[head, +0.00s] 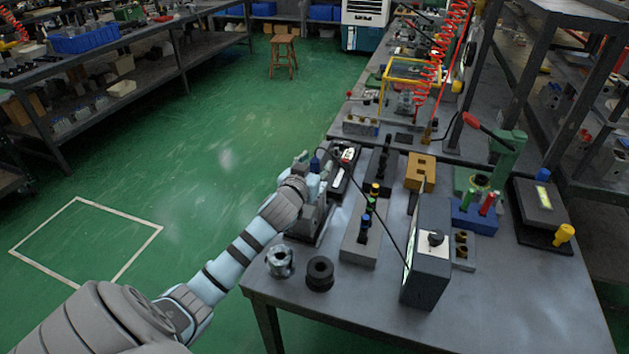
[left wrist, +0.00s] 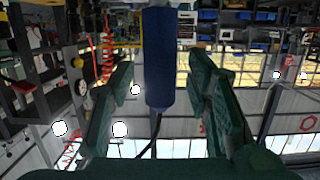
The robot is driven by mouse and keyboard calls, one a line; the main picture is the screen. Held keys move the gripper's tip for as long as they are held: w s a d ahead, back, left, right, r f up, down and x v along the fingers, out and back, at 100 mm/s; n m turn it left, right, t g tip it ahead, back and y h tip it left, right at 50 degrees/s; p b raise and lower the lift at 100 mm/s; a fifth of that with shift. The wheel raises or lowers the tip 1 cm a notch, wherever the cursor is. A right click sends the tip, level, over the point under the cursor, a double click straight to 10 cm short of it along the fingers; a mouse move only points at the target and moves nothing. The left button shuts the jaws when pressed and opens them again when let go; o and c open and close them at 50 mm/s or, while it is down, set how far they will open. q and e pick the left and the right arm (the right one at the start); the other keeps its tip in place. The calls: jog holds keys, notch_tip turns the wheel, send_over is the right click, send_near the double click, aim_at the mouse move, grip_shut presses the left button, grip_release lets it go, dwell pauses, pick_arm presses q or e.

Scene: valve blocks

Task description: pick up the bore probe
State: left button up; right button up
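The bore probe shows in the head view as a small blue handle (head: 316,163) with a thin black cable, at the left edge of the bench. In the left wrist view its blue, rounded handle (left wrist: 159,60) hangs between the green fingers, with the cable at its lower end. My left gripper (head: 308,172) is at the probe. In the left wrist view its fingers (left wrist: 163,66) are open on both sides of the handle, with visible gaps. The probe's tip is hidden. My right gripper is not in view.
The cable runs to a grey display box (head: 428,255) on the bench (head: 470,320). A grey block with coloured plugs (head: 360,243), a black ring (head: 320,272) and a metal ring part (head: 281,261) stand close to my left arm. Green floor (head: 210,190) is free left of the bench.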

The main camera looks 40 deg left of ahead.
pick_arm(q)
grip_shut()
